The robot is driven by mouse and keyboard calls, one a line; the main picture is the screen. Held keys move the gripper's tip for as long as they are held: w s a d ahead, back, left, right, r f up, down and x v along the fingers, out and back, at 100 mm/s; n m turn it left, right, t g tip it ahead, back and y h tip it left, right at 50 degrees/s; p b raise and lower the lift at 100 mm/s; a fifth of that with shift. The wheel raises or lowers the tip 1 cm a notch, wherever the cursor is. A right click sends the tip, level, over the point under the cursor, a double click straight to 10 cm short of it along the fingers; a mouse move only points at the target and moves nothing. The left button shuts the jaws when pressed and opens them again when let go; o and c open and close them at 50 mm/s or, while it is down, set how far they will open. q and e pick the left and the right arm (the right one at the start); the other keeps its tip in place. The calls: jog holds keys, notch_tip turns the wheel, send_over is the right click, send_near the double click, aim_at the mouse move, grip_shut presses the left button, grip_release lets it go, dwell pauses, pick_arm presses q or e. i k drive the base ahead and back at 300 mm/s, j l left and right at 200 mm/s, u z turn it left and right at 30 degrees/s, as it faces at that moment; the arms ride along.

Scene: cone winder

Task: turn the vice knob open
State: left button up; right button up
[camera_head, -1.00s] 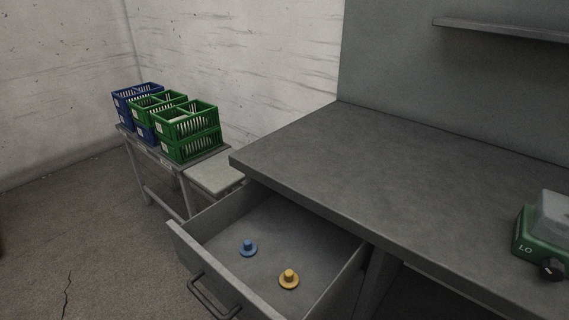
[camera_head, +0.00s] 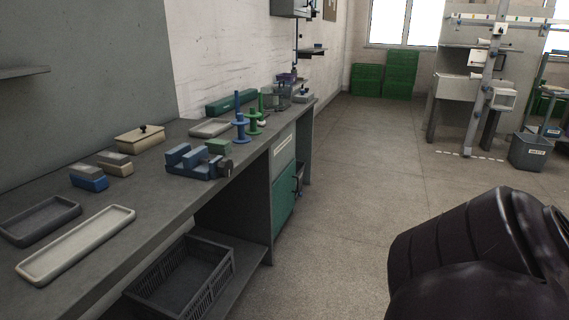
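A blue vice (camera_head: 190,162) stands near the front edge of the long grey workbench, left of the middle of the view. Its dark round knob (camera_head: 225,167) faces right, at the bench edge. I cannot tell from here how far its jaws are apart. A black part of my own arm fills the lower right, well away from the vice. Neither gripper shows in the view.
On the grey bench (camera_head: 150,199) are a long cream tray (camera_head: 77,243), a dark tray (camera_head: 38,222), small blocks (camera_head: 89,178), a lidded box (camera_head: 140,139) and blue and green spindles (camera_head: 240,128). A dark crate (camera_head: 181,277) sits below. The floor (camera_head: 340,190) is clear to the right.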

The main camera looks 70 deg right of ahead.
aim_at(225, 168)
jog(key=k+l+z, duration=0.1)
jog(key=z, duration=1.2)
jog(key=k+l, duration=0.05)
